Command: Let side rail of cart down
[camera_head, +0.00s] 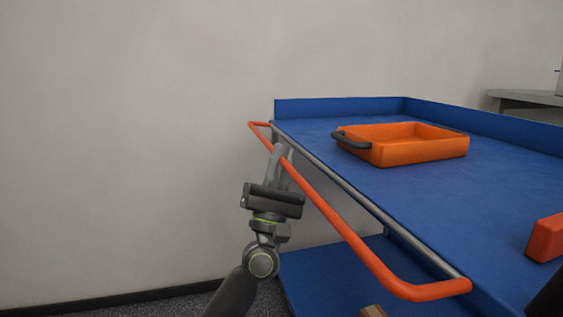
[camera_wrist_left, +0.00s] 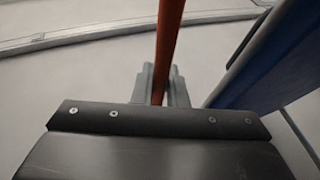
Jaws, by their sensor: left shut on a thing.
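The orange side rail (camera_head: 345,229) of the blue cart (camera_head: 360,180) is a bent tube hanging out from the cart's left side, tilted slightly below the top edge. My left gripper (camera_head: 280,156) is shut on the rail toward its far end. In the left wrist view the rail (camera_wrist_left: 168,45) runs between the two grey fingers (camera_wrist_left: 162,88). The cart's blue edge (camera_wrist_left: 275,60) is to the right there. My right gripper is not in view.
An orange tray (camera_head: 420,152) with dark handles sits on the cart top. Another orange object (camera_head: 546,238) is at the right edge. A blue lower shelf (camera_head: 325,278) lies beneath. A grey wall (camera_head: 120,130) stands behind; the left side is free.

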